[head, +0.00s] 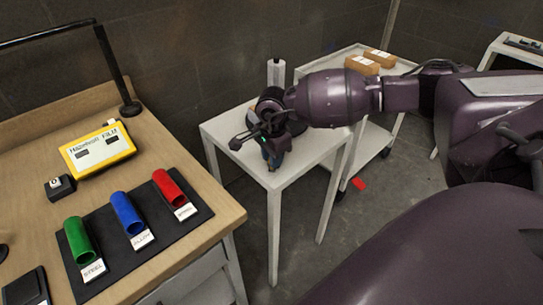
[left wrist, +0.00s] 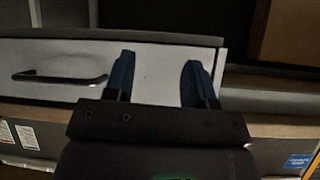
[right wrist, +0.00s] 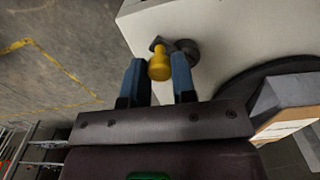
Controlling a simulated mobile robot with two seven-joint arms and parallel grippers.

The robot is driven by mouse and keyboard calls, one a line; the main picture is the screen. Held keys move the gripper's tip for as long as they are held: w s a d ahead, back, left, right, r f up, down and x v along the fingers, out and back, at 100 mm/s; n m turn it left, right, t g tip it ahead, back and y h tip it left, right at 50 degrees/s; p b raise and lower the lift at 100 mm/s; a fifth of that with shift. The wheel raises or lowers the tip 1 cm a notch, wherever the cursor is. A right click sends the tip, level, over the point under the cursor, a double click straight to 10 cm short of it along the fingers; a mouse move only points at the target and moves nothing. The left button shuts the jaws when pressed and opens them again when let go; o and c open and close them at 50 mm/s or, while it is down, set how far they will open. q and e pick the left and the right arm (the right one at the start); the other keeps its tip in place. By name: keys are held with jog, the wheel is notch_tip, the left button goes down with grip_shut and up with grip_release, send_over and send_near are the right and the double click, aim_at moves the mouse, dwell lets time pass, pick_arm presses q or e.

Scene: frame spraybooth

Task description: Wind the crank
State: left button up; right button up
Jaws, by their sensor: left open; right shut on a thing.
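The crank's yellow knob (right wrist: 159,65) shows in the right wrist view, between the blue fingertips of my right gripper (right wrist: 159,80). The gripper is shut on the knob. Behind the knob are a small grey crank arm and a dark round hub (right wrist: 187,50) beside a pale surface. In the head view my right gripper (head: 271,156) is at the small white table (head: 300,165), and it and my arm hide most of the crank. My left gripper (left wrist: 158,80) is open and empty in the left wrist view, before a pale drawer front with a dark handle (left wrist: 60,78). It does not show in the head view.
The wooden bench (head: 165,135) at left bears a yellow box (head: 98,149), a black mat (head: 200,211) with green, blue and red tubes, and a lamp stand. A white cart (head: 345,58) with brown boxes stands behind my right arm. Floor shows between table and cart.

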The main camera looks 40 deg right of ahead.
jog(key=o, duration=0.9)
notch_tip(320, 180, up, 11)
jog(key=shift+f+p, duration=0.1)
jog(key=shift+p, duration=0.35)
jog(key=shift+a, duration=0.1)
